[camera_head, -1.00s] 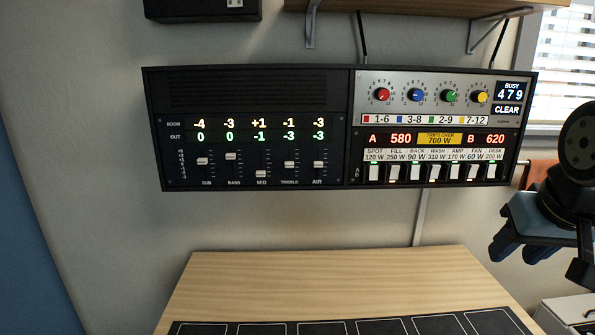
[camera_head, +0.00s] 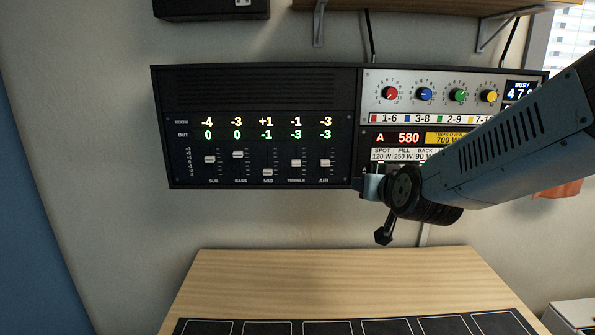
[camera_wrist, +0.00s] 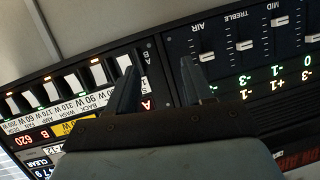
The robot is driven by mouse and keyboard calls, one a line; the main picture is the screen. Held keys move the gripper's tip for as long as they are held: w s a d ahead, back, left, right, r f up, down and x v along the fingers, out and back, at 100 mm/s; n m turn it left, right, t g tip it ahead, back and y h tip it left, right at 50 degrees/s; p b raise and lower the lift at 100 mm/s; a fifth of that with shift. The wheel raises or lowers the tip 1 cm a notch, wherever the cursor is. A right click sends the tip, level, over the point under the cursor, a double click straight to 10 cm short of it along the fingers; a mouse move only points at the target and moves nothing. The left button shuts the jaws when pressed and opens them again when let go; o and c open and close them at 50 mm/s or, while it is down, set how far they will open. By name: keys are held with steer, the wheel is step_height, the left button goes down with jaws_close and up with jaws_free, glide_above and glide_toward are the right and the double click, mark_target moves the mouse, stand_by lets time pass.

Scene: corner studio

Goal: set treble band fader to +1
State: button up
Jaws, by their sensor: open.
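The treble fader (camera_head: 296,163) is the fourth of the sliders on the black equalizer panel (camera_head: 262,84). Its cap sits around the middle of its track; the TREBLE column reads -1 in the ROOM row and -3 in the OUT row. In the wrist view, turned nearly upside down, the treble fader (camera_wrist: 244,45) lies right of the air fader (camera_wrist: 207,57). My gripper (camera_wrist: 160,75) is open and empty, its fingers in front of the seam between equalizer and switch panel. In the head view my gripper (camera_head: 366,187) is right of the faders, partly hidden by my wrist.
The sub, bass, mid and air (camera_head: 326,163) faders stand close beside the treble one. Right of the seam are white rocker switches (camera_wrist: 74,84) and coloured knobs (camera_head: 457,95). A wooden table (camera_head: 330,280) lies below, and a shelf bracket (camera_head: 318,22) hangs above.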

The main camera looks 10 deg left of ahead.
steer(key=w+a+f+t, duration=0.1)
steer(key=a+t, duration=0.1)
steer(key=a, duration=0.3)
steer(key=t, duration=0.7)
glide_toward(296, 165)
steer(key=x, duration=0.8)
steer(key=shift+w+r, duration=0.1)
steer(key=shift+w, duration=0.1)
steer(key=shift+c, duration=0.4)
jaws_close()
